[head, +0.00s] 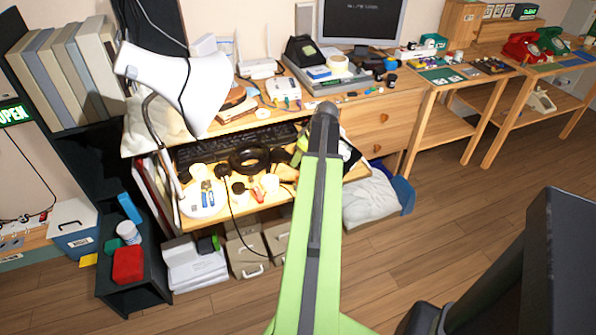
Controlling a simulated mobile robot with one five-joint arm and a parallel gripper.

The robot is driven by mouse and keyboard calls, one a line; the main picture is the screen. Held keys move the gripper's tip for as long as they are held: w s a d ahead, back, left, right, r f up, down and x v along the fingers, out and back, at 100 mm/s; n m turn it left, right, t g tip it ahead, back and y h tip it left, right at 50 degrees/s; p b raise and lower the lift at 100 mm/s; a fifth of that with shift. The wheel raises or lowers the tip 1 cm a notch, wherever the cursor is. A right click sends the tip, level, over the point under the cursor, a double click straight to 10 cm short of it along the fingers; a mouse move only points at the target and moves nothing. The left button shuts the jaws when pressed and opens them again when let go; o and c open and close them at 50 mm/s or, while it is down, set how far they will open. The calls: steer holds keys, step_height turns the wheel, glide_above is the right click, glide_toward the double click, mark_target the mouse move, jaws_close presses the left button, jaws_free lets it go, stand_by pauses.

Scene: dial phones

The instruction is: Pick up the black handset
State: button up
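A black dial phone (301,51) stands on the desk, left of the monitor. Its black handset (300,42) appears to lie across the top, but at this size I cannot separate it clearly from the body. My green arm reaches up the middle of the head view and ends in a dark rounded joint in front of the desk. The black phone is beyond and slightly left of that joint, with a clear gap in the picture. My gripper cannot be made out.
The desk (375,118) is crowded with tape, papers and tools. An open drawer or shelf (225,217) holds more clutter. A white lamp (180,88) overhangs the left side. Red (522,47) and green (552,40) phones stand far right, with a pale phone (541,101) below.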

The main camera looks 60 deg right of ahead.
steer(key=b+x, duration=0.1)
steer(key=x, duration=0.2)
steer(key=shift+f+b, duration=0.15)
steer(key=shift+b, duration=0.25)
jaws_close()
